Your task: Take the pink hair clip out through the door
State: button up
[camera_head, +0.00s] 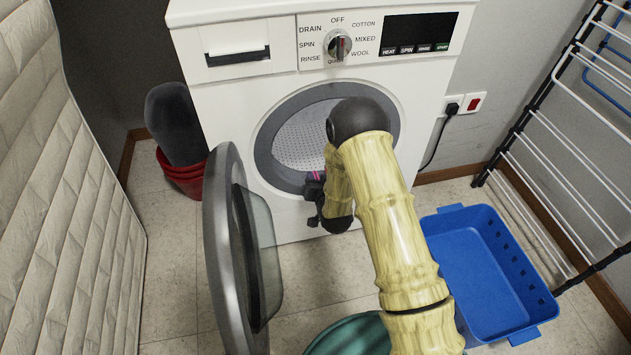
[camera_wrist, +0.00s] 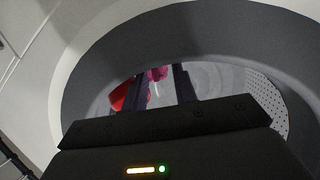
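The washing machine (camera_head: 285,85) stands at the back with its round door (camera_head: 213,240) swung open to the left. My gripper (camera_head: 314,180) is at the lower part of the drum opening, and my arm covers part of it. In the wrist view my two dark fingers (camera_wrist: 160,78) point into the drum and stand apart. A pink thing (camera_wrist: 157,73), probably the hair clip, shows between and just beyond the fingertips; I cannot see whether they touch it. A red thing (camera_wrist: 119,96) lies left of the fingers, partly hidden. A small pink patch also shows beside my gripper in the head view.
A blue crate (camera_head: 452,214) stands on the floor at right, beside a drying rack (camera_head: 560,143). A teal basin (camera_head: 335,340) is at the front. A red bucket (camera_head: 183,178) is at left, near a quilted panel (camera_head: 60,200). The open door stands close left of my arm.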

dwell(0.5)
grip_shut()
jog(key=shift+w, duration=0.15)
jog(key=shift+a+r, duration=0.15)
jog(key=shift+r+p, duration=0.35)
jog(key=shift+p, duration=0.05)
jog(key=r+p, duration=0.2)
jog(key=r, duration=0.2)
jog(key=r+p, duration=0.2)
jog(key=r, duration=0.2)
jog(key=shift+d+r+p, duration=0.2)
jog(key=shift+r+p, duration=0.05)
jog(key=shift+p, duration=0.1)
jog(key=shift+r, duration=0.3)
jog(key=shift+a, duration=0.1)
